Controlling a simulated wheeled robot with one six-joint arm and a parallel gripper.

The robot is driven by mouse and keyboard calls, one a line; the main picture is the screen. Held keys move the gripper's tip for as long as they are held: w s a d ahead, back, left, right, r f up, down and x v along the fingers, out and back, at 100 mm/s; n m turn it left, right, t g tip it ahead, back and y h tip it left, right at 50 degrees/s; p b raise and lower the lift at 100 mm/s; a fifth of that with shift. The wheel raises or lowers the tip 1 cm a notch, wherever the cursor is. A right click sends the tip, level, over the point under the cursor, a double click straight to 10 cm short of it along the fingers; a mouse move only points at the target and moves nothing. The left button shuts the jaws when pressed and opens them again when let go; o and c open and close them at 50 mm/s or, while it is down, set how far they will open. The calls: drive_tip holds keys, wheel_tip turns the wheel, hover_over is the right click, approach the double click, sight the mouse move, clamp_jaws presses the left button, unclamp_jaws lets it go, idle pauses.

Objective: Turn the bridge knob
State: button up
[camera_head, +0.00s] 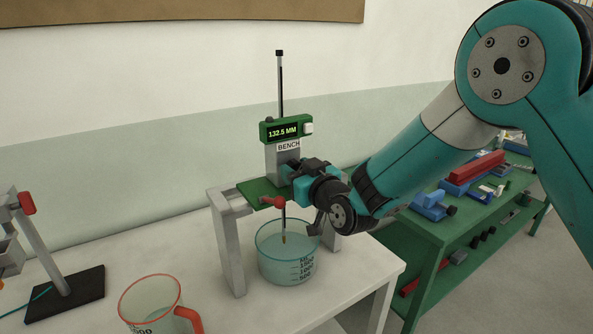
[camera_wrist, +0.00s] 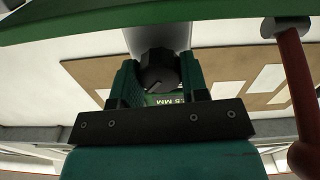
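The bridge knob (camera_wrist: 160,68) is black and round, with a light pointer line on its face. It shows in the wrist view between the two green fingers of my gripper (camera_wrist: 160,80), which lie against its sides with no clear gap. In the head view my gripper (camera_head: 300,176) is at the front of the gauge post, just above the grey bridge frame (camera_head: 226,240), and covers the knob. The green gauge display (camera_head: 284,131) above it reads 132.5 MM. A thin rod runs down into a glass beaker of water (camera_head: 285,262).
A red clamp handle (camera_head: 272,203) juts out left of my gripper; it also shows at the wrist view's right edge (camera_wrist: 297,95). A red-handled jug (camera_head: 150,300) and a black-based stand (camera_head: 65,290) are on the white table (camera_head: 345,285). A green tool bench (camera_head: 440,232) is right.

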drive_tip(key=shift+f+m+b, duration=0.15)
drive_tip(key=shift+m+b, duration=1.45)
drive_tip(key=shift+m, duration=0.8)
drive_tip(key=o, duration=0.9)
drive_tip(key=shift+o, duration=0.2)
drive_tip(key=shift+r, duration=0.2)
drive_tip(key=b+v, duration=0.7)
drive_tip(key=v, duration=1)
drive_tip(key=shift+s+d+b, duration=0.2)
drive_tip(key=shift+s+b, duration=0.05)
drive_tip(key=shift+b, duration=0.1)
